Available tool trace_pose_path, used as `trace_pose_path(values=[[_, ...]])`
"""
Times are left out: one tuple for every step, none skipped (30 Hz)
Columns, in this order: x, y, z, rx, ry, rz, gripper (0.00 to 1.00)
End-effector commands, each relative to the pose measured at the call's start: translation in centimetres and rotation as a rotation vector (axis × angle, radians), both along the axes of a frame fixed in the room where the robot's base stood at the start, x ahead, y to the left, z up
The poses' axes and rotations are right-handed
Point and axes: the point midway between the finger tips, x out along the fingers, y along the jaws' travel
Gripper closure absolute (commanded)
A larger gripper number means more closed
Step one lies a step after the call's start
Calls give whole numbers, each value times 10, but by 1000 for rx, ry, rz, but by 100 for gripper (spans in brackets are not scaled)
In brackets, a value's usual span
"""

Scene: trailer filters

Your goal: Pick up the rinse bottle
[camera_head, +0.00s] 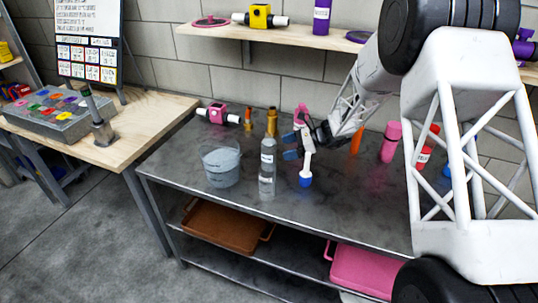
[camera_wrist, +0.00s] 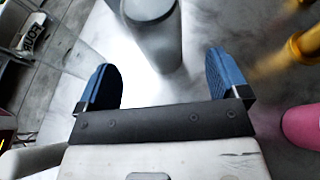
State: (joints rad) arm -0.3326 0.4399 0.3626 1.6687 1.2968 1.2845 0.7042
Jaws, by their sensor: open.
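A clear bottle (camera_head: 267,182) with a gold neck and a small white label stands upright on the dark workbench; I cannot read its label in the head view. My gripper (camera_head: 291,147) is just to its right, with blue fingers apart. In the wrist view my gripper (camera_wrist: 165,85) is open and nothing is clamped in it. A grey, dark-topped cylinder (camera_wrist: 162,38) shows beyond the fingers; I cannot tell for sure which object it is.
A grey bucket (camera_head: 221,170) stands left of the bottle. Behind are a pink fitting (camera_head: 218,114) and an orange-gold piece (camera_head: 249,122). A pink bottle (camera_head: 390,143) stands to the right. The workbench (camera_head: 225,213) is clear along its front edge.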

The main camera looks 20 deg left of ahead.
Motion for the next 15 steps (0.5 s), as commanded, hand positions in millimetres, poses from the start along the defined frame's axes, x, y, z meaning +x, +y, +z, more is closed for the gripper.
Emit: trace_pose_path(values=[[-2, 4, -2, 0, 0, 1, 7], [-3, 6, -3, 0, 0, 1, 7], [-4, 9, -4, 0, 0, 1, 7], [-4, 11, -5, 0, 0, 1, 7], [-5, 12, -5, 0, 0, 1, 7], [-6, 14, -6, 0, 0, 1, 7], [-6, 14, -6, 0, 0, 1, 7], [-6, 15, -6, 0, 0, 1, 7], [-6, 15, -6, 0, 0, 1, 7], [-6, 15, -6, 0, 0, 1, 7], [-6, 15, -6, 0, 0, 1, 7], [-6, 15, -6, 0, 0, 1, 7], [-6, 15, -6, 0, 0, 1, 7], [-6, 15, -6, 0, 0, 1, 7], [-6, 15, -6, 0, 0, 1, 7]])
